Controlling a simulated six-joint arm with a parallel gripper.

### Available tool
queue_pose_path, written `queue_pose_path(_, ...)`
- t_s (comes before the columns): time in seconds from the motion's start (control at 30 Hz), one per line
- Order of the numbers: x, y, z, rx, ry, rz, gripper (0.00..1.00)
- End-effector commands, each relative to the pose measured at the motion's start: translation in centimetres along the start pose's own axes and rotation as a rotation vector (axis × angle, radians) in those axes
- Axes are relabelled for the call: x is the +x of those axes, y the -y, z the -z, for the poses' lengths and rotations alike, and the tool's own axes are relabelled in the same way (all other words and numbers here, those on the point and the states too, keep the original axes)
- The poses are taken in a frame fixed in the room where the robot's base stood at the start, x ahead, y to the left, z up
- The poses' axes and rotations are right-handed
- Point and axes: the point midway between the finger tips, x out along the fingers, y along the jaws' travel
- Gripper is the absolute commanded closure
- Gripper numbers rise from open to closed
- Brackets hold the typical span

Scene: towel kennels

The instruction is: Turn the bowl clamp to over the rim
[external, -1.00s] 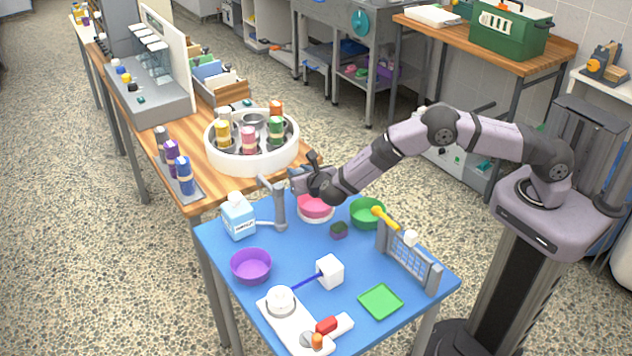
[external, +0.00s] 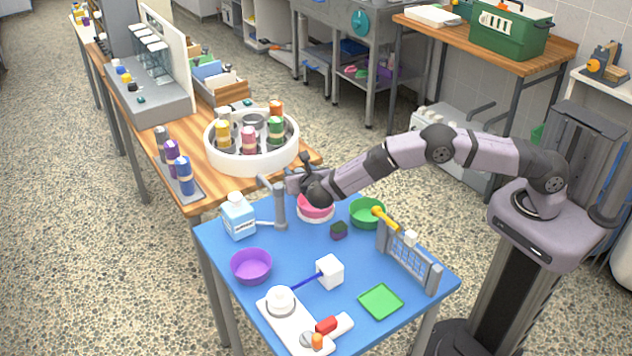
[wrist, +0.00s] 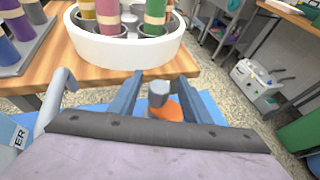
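The pink bowl (external: 316,209) stands on the blue table, partly hidden under my wrist. A grey upright post with a short top arm (external: 279,208), likely part of the bowl clamp, stands left of the bowl. A bent grey bar also shows at the left of the wrist view (wrist: 62,88). My gripper (external: 291,184) is beside the post top, above the bowl's left side. In the wrist view my gripper (wrist: 160,79) has its fingers spread, with a grey knob (wrist: 158,92) and an orange part (wrist: 168,108) between them. Contact with either finger is not clear.
A green bowl (external: 367,213), small dark cube (external: 338,230) and grey net rack (external: 410,258) lie to the right. A purple bowl (external: 251,266) is in front. A white carousel of jars (external: 252,155) is behind.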

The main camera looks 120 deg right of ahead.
Motion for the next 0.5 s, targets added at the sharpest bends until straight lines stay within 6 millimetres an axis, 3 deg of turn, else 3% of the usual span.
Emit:
queue_pose_path(0.3,-0.2,0.0,0.1,0.001,-0.001,-0.001,0.57)
queue_pose_path(0.5,-1.9,-0.1,0.1,0.001,-0.001,-0.004,0.57)
